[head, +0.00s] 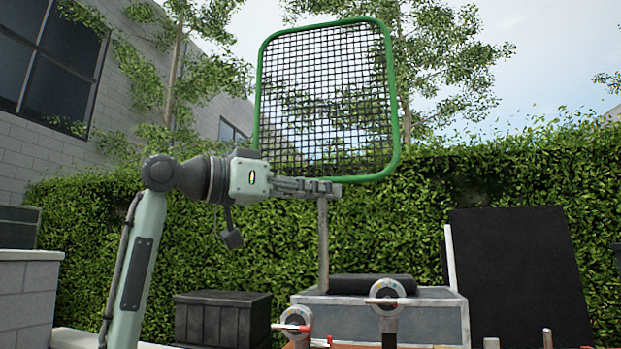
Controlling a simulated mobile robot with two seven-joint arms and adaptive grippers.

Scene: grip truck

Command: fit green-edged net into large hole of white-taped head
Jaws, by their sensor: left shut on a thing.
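The green-edged net (393,95) is a dark mesh in a rounded green frame. It stands upright, high in the middle of the head view. A grey metal pin (323,245) runs straight down below it. My left gripper (325,188) comes in from the left and is shut on the pin just under the frame. Two round grip heads show at the bottom, one right of the pin (387,291) and one lower and left of it (296,318). Both have red parts. I cannot make out white tape or the large hole. The pin's lower end appears clear of both heads. My right gripper is out of view.
A grey box (440,318) with a black roll (345,286) on top stands behind the heads. A black crate (222,318) is to its left and a leaning black panel (515,270) to its right. Several metal post tops show at the lower right. A hedge closes the back.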

